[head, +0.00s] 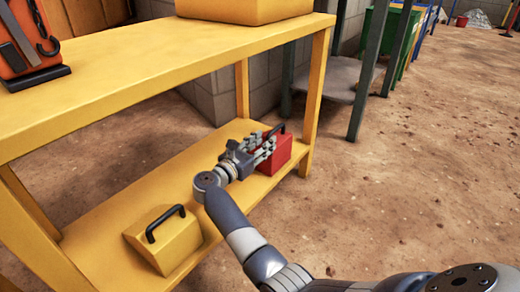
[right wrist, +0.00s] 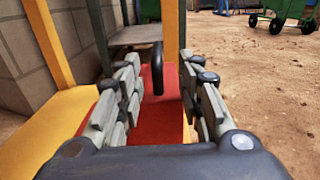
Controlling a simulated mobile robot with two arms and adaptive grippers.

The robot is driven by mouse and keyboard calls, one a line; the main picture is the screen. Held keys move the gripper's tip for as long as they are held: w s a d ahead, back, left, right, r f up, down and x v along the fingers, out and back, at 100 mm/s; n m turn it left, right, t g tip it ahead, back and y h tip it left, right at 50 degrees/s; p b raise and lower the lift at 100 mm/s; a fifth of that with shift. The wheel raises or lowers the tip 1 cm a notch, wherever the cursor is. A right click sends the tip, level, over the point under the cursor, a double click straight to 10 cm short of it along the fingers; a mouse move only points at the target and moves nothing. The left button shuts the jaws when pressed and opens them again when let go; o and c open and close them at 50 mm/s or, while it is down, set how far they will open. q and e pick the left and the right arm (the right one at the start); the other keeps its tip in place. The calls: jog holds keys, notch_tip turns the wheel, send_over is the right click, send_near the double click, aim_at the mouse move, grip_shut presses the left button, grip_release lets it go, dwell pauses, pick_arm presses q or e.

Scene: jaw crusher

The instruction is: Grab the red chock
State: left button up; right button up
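The red chock (head: 279,154) sits on the lower shelf of the yellow table, near its right end. It is a red wedge with a black handle on top. My right gripper (head: 265,146) reaches over the shelf to the chock's left side. In the right wrist view the red chock (right wrist: 150,118) lies between the two fingers, with its black handle (right wrist: 157,68) upright just beyond them. The fingers (right wrist: 160,98) are apart, with a gap between them and the handle. My left gripper is in neither view.
A yellow chock (head: 170,238) with a black handle sits on the same lower shelf (head: 110,220), nearer to me. The table's upper top (head: 150,60) and its right leg (head: 316,100) are close to my right arm. Open dirt ground (head: 430,150) lies to the right.

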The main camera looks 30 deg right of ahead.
aim_at(267, 139)
jog(key=shift+b+x, duration=0.5)
jog(key=shift+x, duration=0.4)
jog(key=b+x, duration=0.3)
jog(key=shift+w+d+b, duration=0.3)
jog(key=shift+w+d+r, duration=0.15)
jog(key=shift+w+d, duration=0.05)
jog(key=shift+d, duration=0.25)
jog(key=shift+c, duration=0.5)
grip_shut()
jog(key=shift+r, duration=0.25)
